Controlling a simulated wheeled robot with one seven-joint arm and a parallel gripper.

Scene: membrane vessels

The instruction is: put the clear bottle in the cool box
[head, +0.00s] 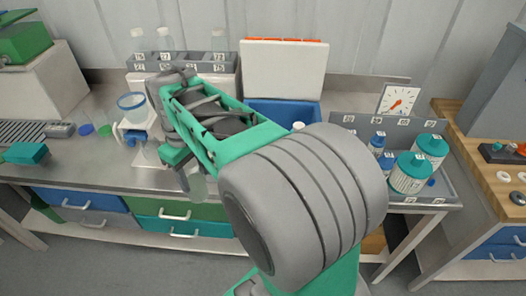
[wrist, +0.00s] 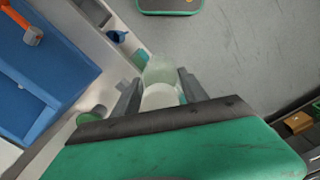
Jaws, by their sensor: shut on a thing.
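My gripper (head: 186,168) is shut on a clear bottle (head: 198,188), held in front of the bench's front edge. In the wrist view the bottle (wrist: 161,70) is pale and see-through with a whitish part between the two fingers (wrist: 160,97). What seems to be the cool box is a blue tub (head: 262,106) behind my arm, with a raised white lid (head: 283,70) edged in orange. My arm hides much of it. The wrist view shows a large blue surface (wrist: 40,95) with pale borders on the left, probably the same box.
A grey rack with clear bottles (head: 138,42) stands at the back left. A cup in a white holder (head: 132,106) is left of my gripper. A grey tray (head: 455,190) with teal-and-white jars (head: 411,174) is on the right. Drawers are below the bench.

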